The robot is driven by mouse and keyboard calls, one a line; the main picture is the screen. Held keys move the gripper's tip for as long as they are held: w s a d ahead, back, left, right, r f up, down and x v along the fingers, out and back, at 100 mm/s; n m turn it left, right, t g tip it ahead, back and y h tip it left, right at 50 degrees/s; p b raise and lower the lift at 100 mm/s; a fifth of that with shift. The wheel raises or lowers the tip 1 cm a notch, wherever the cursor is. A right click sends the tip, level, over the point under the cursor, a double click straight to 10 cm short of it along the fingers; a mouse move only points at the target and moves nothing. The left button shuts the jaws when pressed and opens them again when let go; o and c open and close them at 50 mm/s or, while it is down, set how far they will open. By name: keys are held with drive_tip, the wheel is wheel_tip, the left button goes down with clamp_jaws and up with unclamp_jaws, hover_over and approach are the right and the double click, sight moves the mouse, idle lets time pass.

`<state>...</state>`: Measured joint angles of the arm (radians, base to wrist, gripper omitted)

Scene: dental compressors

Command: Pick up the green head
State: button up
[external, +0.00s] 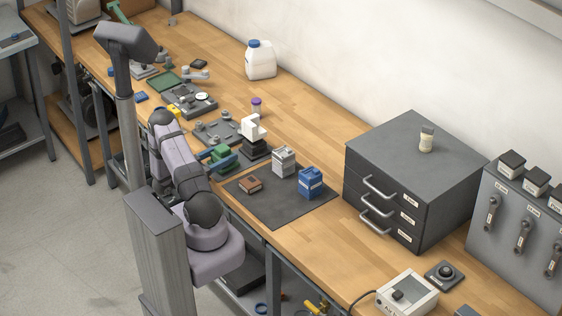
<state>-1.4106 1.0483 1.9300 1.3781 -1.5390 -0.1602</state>
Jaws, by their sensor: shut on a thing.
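The green head (224,161) is a small green block in the middle of the external view, just left of a dark block with a white part on top. My gripper (214,157) is at the green head, shut on it, with the arm reaching in from the front edge of the bench. The fingers are small and partly hidden by the arm and the green head. I cannot tell whether the head is clear of the surface below it.
A dark mat (278,212) holds a brown block (251,185), a grey canister (284,161) and a blue canister (311,182). A white-topped black stack (254,143) stands close by. Grey plates with parts (217,133) lie behind. A drawer cabinet (415,150) stands right.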

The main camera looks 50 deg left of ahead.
sight(222, 148)
drive_tip(key=shift+r+b, duration=0.6)
drive_tip(key=shift+r, duration=4.05)
